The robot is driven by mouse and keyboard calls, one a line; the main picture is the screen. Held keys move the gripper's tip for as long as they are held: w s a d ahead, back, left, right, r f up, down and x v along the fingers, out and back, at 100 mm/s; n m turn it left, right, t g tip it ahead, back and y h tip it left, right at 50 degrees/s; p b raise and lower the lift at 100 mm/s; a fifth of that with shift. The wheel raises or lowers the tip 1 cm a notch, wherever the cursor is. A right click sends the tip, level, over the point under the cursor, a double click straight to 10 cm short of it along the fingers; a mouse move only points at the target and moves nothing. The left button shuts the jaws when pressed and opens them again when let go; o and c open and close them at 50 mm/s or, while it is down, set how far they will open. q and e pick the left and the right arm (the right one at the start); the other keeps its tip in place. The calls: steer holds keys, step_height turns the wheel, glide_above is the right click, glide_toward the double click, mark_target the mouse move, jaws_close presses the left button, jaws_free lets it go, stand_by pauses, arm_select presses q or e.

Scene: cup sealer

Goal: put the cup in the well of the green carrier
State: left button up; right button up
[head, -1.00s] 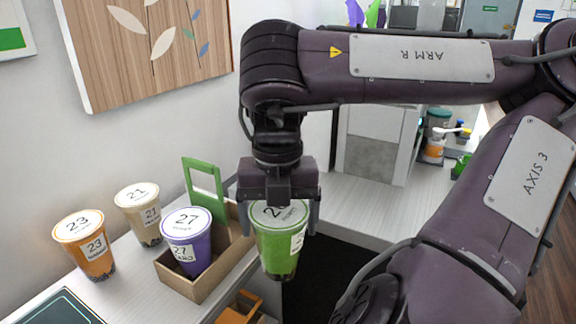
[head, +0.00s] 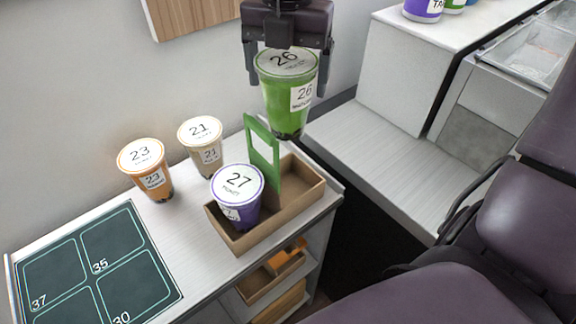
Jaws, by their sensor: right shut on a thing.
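The green cup marked 26 (head: 284,98) is upright in my right gripper (head: 288,75), whose fingers close on its sides near the lid. It hangs in the air above and behind the carrier. The carrier is a brown tray (head: 247,243) with a green handle panel (head: 262,150) in its middle. The purple cup marked 27 (head: 238,192) stands in the carrier's near-left well. The well to the right of the green panel (head: 298,185) looks empty. My left gripper is not in view.
An orange cup 23 (head: 147,170) and a beige cup 21 (head: 202,146) stand on the counter left of the carrier. A dark mat (head: 95,265) with numbered squares lies at front left. A shelf with orange and brown items (head: 270,275) is below. A dark gap lies right of the counter.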

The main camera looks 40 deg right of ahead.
mark_target(289, 109)
steer(key=f, duration=0.9)
steer(key=shift+d, duration=0.2)
arm_select(q)
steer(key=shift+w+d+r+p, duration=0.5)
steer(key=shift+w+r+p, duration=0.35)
steer(key=shift+p, duration=0.1)
arm_select(e)
step_height(289, 109, down, 10)
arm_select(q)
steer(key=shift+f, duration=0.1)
arm_select(e)
steer(key=shift+f+b, duration=0.15)
steer(key=shift+b, duration=0.2)
steer(key=o, duration=1.2)
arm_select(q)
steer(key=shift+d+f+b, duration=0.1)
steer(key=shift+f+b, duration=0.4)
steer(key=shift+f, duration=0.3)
arm_select(e)
step_height(289, 109, up, 12)
steer(key=shift+r, duration=0.25)
